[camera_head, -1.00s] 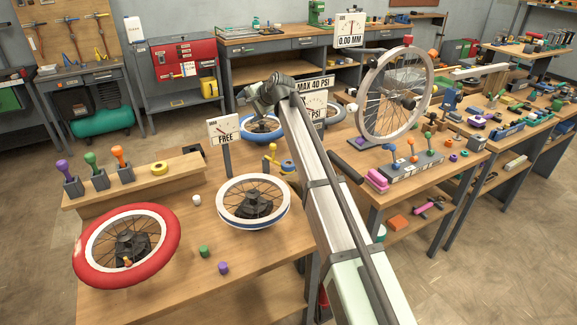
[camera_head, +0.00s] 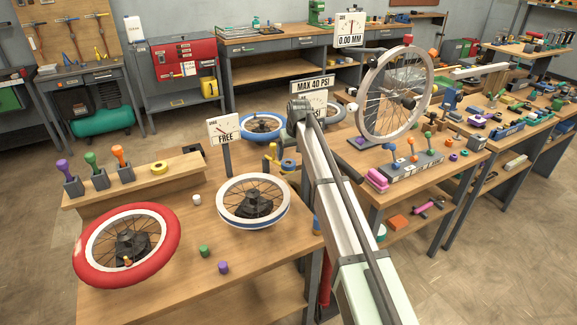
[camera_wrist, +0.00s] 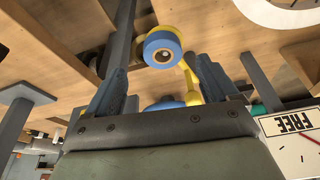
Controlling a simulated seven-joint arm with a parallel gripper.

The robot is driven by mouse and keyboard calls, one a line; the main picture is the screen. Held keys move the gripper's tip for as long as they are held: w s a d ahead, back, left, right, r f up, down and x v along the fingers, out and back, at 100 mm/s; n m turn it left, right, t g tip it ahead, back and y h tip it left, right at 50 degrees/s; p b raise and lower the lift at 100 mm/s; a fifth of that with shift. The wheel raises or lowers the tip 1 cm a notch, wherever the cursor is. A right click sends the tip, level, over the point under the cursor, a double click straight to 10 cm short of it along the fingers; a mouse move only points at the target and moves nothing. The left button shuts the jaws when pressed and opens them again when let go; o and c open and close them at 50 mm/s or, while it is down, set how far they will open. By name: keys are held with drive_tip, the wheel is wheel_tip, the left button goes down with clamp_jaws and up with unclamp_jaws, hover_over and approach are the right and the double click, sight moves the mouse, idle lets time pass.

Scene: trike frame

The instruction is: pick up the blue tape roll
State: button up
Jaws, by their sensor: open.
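In the head view the roll (camera_head: 288,165) is small, on the bench right of the yellow stand, close to my arm. My gripper (camera_wrist: 163,80) is open in the wrist view, one finger on each side. The roll appears between and beyond the fingertips, with nothing held. Whether the fingers touch it cannot be told. My gripper is hidden behind my arm in the head view.
A white-rimmed wheel with a blue edge (camera_head: 254,202) and a red-tyred wheel (camera_head: 126,246) are on the front bench. The FREE sign (camera_head: 225,130) stands on a post near the roll. A yellow roll (camera_head: 159,168) lies on the wooden ledge.

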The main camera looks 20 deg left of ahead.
sight(288, 163)
drive_tip(key=shift+a+x, duration=0.15)
drive_tip(key=shift+x, duration=1.35)
drive_tip(key=shift+a+x, duration=0.2)
drive_tip(key=shift+x, duration=1.35)
drive_tip(key=shift+w+r, duration=0.1)
drive_tip(key=shift+r, duration=0.05)
drive_tip(key=c, duration=1.2)
drive_tip(key=shift+r, duration=0.15)
